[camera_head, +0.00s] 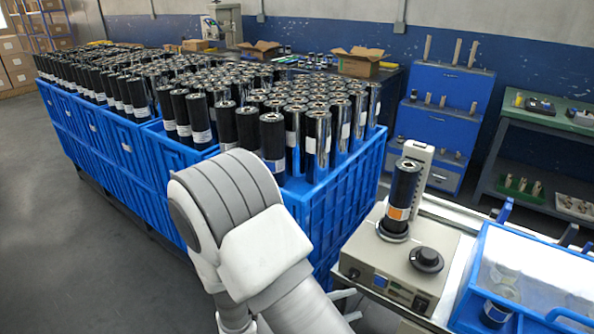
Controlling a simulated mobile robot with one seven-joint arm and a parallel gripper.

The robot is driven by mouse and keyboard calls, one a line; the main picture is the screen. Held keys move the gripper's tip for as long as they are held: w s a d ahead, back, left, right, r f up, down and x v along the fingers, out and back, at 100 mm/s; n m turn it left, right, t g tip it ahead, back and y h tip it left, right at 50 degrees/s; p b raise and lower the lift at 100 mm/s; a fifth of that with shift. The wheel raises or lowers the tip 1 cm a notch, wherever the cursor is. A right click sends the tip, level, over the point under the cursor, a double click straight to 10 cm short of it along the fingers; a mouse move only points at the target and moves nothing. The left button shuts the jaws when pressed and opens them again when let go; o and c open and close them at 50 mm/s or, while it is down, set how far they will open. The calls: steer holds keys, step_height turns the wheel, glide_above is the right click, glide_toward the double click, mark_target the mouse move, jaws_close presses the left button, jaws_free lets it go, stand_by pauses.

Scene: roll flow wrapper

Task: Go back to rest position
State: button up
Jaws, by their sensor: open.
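My arm rises from the bottom middle and bends in front of the blue crates. My gripper (347,306) is mostly hidden behind the arm. Two pale finger-like tips, apparently its own, show just right of the arm, apart from each other, with nothing visible between them. They are low in the picture, just left of the beige bench device (410,268). A black roll with an orange-and-white label (402,198) stands upright on that device, apart from the gripper.
Blue crates (330,215) packed with upright black rolls (272,140) fill the left and middle. A blue-framed clear box (540,270) is at the lower right. A blue stepped rack (448,85) and a green-topped bench (545,118) stand behind. Grey floor is clear at left.

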steer(key=s+d+r+m+y+p, duration=0.1)
steer(key=s+r+m+y, duration=0.3)
steer(key=r, duration=0.5)
steer(key=s+d+r+m+y+p, duration=0.1)
steer(key=s+r+m+y+p, duration=0.2)
steer(key=r, duration=0.7)
steer(key=s+d+r+m+y+p, duration=0.1)
steer(key=s+r+m+y+p, duration=0.1)
steer(key=s+r+m+y, duration=0.2)
step_height(320, 180, up, 6)
steer(key=m+y, duration=0.3)
steer(key=shift+s+d+r+g, duration=0.15)
steer(key=shift+s+d+g, duration=0.15)
steer(key=shift+d+g, duration=0.1)
steer(key=shift+d, duration=0.1)
